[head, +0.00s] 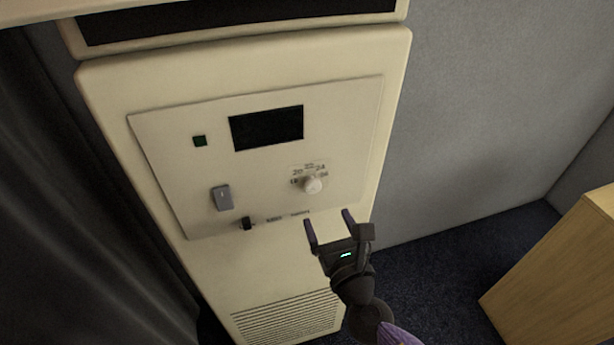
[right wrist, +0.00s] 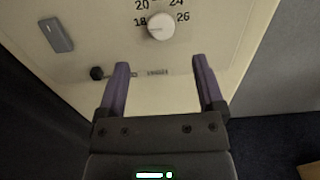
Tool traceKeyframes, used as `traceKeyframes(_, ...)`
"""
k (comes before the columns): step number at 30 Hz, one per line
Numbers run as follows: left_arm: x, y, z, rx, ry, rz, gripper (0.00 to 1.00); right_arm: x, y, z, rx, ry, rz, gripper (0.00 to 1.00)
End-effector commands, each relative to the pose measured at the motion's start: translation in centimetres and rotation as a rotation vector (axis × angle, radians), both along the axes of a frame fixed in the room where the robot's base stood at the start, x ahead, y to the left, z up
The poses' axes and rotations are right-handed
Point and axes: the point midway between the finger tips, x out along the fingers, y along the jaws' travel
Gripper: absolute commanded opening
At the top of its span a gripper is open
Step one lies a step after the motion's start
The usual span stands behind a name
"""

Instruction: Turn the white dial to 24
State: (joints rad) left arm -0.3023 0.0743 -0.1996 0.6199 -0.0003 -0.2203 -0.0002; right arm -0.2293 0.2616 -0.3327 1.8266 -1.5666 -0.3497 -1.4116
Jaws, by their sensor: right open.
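The white dial (head: 312,185) is a round knob on the front panel of a cream cabinet, with printed numbers around its upper side. In the right wrist view the dial (right wrist: 160,26) has 18, 20, 24 and 26 readable around it; where its pointer aims is too small to tell. My right gripper (head: 329,217) is open and empty, below the dial and apart from it. In the right wrist view its two purple fingers (right wrist: 161,75) stand apart, with the dial above and between them. My left gripper is not in view.
The panel (head: 165,135) also carries a dark display (head: 267,128), a small green square (head: 200,141), a grey switch (head: 222,197) and a black knob (head: 246,223). A vent grille (head: 285,320) is below. A dark curtain (head: 80,200) hangs left; a wooden box (head: 565,265) stands right.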

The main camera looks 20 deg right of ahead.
Motion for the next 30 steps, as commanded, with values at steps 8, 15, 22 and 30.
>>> traceKeyframes(8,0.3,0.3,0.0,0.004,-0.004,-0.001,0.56,6.5,0.2,-0.2,0.006,0.001,-0.002,0.87)
traceKeyframes(15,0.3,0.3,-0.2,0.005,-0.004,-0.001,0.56,8.6,0.3,-0.3,0.008,0.004,-0.001,0.87)
traceKeyframes(22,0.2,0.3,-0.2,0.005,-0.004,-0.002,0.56,8.6,0.3,-0.3,0.009,0.005,-0.001,0.85)
traceKeyframes(30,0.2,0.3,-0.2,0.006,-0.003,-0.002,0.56,8.6,0.3,-0.3,0.008,0.005,-0.001,0.28)
